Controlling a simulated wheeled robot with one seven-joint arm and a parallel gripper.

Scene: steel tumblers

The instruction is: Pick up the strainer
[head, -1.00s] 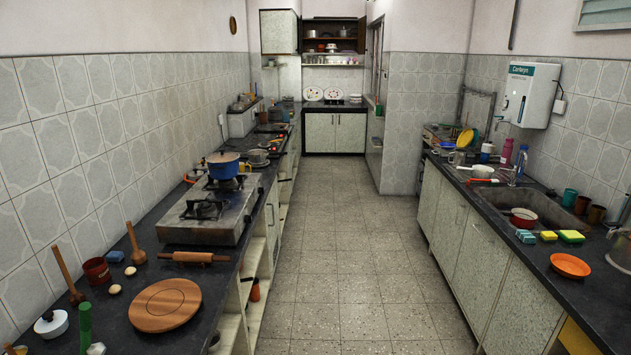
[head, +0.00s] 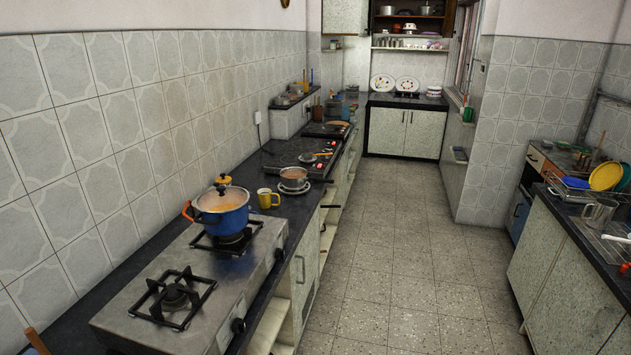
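I cannot pick out a strainer for certain. A small utensil (head: 316,156) with an orange-red part lies on the dark left counter beyond the stove, too small to identify. A brownish round vessel (head: 293,177) stands on the same counter with a wider dish beneath it; whether it has mesh cannot be told. My gripper is not in view.
A blue pot (head: 222,210) sits on the rear burner of the steel stove (head: 208,268), with a yellow mug (head: 267,198) nearby. A dish rack (head: 570,190) and steel jug (head: 598,213) stand on the right counter. The tiled aisle (head: 395,260) is clear.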

